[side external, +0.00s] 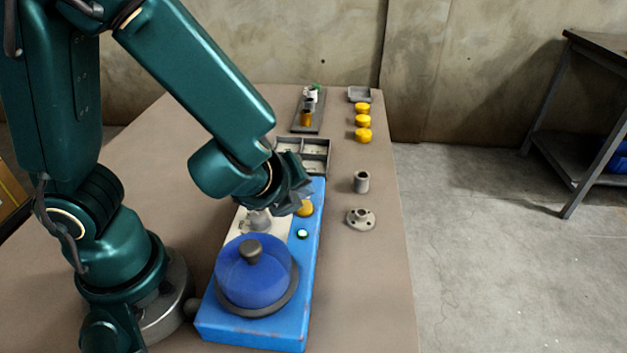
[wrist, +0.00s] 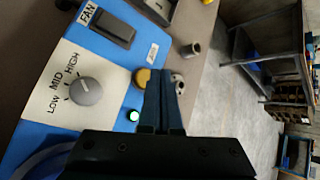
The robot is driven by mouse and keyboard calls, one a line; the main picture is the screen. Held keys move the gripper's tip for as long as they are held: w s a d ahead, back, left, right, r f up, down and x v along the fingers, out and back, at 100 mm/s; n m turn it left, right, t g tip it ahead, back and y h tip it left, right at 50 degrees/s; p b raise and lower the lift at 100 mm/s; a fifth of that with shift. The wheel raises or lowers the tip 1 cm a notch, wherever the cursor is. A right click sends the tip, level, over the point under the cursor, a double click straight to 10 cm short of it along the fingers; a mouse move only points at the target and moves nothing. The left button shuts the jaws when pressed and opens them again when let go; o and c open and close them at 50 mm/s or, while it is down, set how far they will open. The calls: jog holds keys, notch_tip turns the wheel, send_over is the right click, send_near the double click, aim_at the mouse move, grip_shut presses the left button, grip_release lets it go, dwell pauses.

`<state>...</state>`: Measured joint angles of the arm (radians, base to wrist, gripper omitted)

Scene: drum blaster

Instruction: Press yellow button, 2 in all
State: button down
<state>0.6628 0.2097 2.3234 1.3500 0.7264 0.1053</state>
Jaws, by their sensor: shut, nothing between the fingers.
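The yellow button (side external: 305,209) sits on the right part of the blue machine's (side external: 312,250) top, partly hidden by my gripper (side external: 300,197) in the side view. In the wrist view the yellow button (wrist: 142,77) shows just left of my fingertips (wrist: 166,73), partly covered by the left finger. My gripper is shut with nothing in it. The fingertips are close to the button; I cannot tell whether they touch it.
A lit green button (wrist: 133,115) is near the yellow one. A grey LOW-MID-HIGH knob (wrist: 86,91) and a FAN switch (wrist: 112,30) share the panel. A blue dome lid (side external: 253,275) stands in front. A flanged part (side external: 361,219) and a grey cylinder (side external: 361,182) lie to the right.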

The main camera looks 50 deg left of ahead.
aim_at(302, 210)
jog(key=shift+r, duration=2.5)
dwell(0.8)
notch_tip(302, 210, up, 4)
jog(key=shift+f, duration=0.1)
dwell(0.3)
jog(key=shift+f, duration=4.4)
jog(key=shift+f, duration=0.1)
jog(key=shift+f, duration=0.35)
